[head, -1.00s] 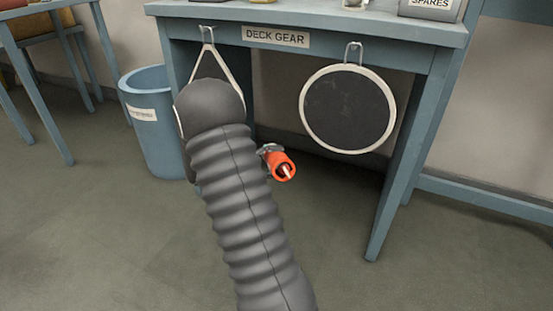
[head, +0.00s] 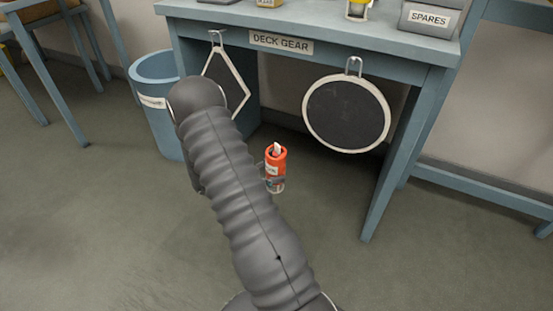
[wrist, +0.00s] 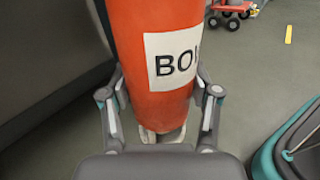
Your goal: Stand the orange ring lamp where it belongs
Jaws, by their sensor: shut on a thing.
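The orange ring lamp (head: 276,158) is an orange cylinder with a pale tip on top and a white label. It stands roughly upright in front of the desk's dark opening, off the floor as far as I can tell. My gripper (head: 275,184) is shut on its lower part, partly hidden behind my arm. In the wrist view the lamp (wrist: 155,25) fills the middle between the fingers of my gripper (wrist: 160,95).
A blue desk (head: 330,48) labelled "DECK GEAR" carries several small items and a grey "SPARES" box (head: 428,19). A diamond-shaped board (head: 226,80) and a round board (head: 347,112) hang from its front hooks. A blue bin (head: 155,120) stands left. The front floor is open.

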